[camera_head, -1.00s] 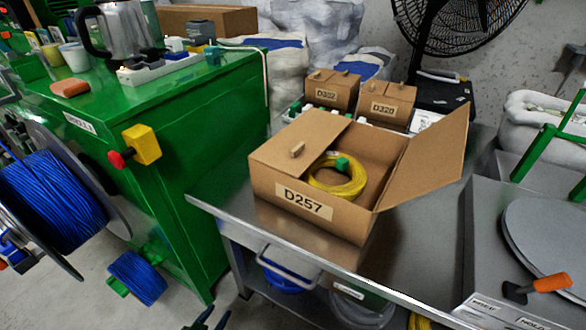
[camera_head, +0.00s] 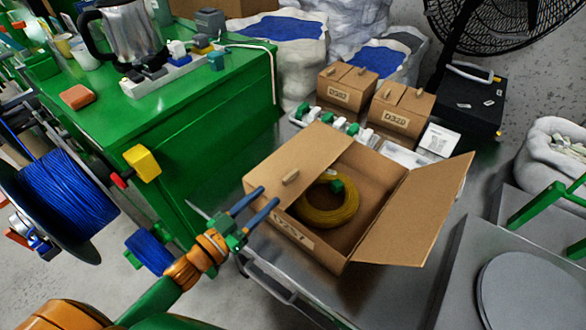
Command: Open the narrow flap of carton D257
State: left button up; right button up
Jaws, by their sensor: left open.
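Carton D257 (camera_head: 318,258) stands on the metal table in the middle of the view. Its right flap (camera_head: 415,212) is swung wide open to the right. A coil of yellow cable (camera_head: 327,215) with a green piece lies inside. My left gripper (camera_head: 268,203) is open and empty at the carton's front left corner, partly in front of its label. I cannot tell if its blue fingers touch the carton. My right gripper is not in view.
The green cabinet (camera_head: 165,130) stands left of the table, with a yellow block (camera_head: 143,163) on its side. Closed cartons D252 (camera_head: 343,90) and D320 (camera_head: 399,112) stand behind. The metal table (camera_head: 465,225) has some bare surface at right.

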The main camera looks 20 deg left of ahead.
aim_at(283, 182)
pick_arm(q)
jog(key=x, duration=0.9)
jog(key=shift+w+d+f, duration=0.1)
jog(key=shift+w, duration=0.05)
grip_shut()
dwell(1.0)
